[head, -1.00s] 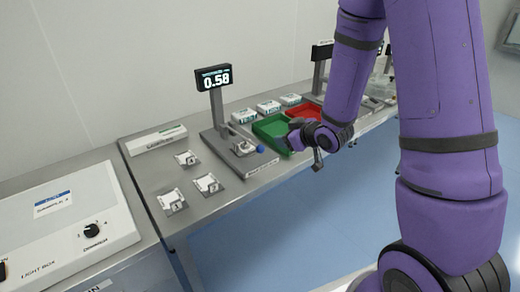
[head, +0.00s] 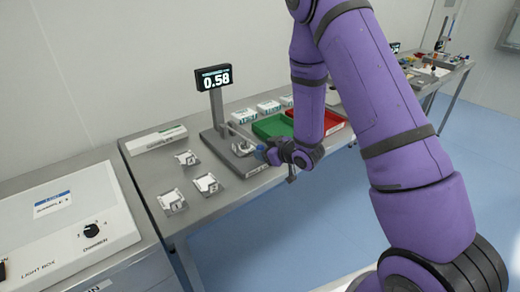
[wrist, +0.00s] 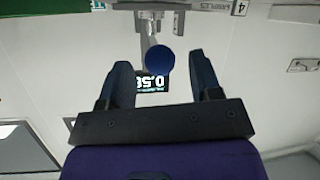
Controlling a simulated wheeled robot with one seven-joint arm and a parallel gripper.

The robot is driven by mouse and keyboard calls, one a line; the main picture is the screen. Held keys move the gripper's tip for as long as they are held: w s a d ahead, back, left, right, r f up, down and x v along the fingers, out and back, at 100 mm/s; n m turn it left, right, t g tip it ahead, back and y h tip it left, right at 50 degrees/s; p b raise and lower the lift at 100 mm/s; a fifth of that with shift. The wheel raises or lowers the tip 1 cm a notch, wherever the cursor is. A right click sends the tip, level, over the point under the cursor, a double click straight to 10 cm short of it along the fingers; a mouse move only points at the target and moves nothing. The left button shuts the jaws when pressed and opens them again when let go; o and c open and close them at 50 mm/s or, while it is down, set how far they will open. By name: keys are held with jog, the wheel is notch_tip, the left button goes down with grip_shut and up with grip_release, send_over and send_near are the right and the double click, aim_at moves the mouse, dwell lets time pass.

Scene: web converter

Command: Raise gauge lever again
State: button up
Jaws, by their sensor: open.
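The gauge (head: 222,140) stands on the steel bench, with a post and a display (head: 213,78) that reads 0.58. Its lever ends in a blue ball knob (wrist: 160,61). In the head view my gripper is at the gauge's right side, right at the knob, which it partly hides. In the wrist view my gripper (wrist: 160,64) is open, one finger on each side of the knob, with gaps showing between. The wrist picture is upside down, and the display (wrist: 152,84) shows behind the knob. I cannot tell how deep the knob sits between the fingers.
Several numbered sample pads (head: 206,184) lie left of the gauge. A green tray (head: 268,128) and a red tray (head: 333,124) are to the right, with white boxes behind. A light box (head: 70,215) stands at the front left. The floor beside the bench is clear.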

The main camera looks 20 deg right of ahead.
jog(key=shift+x, duration=1.35)
grip_shut()
jog(key=shift+r, duration=0.1)
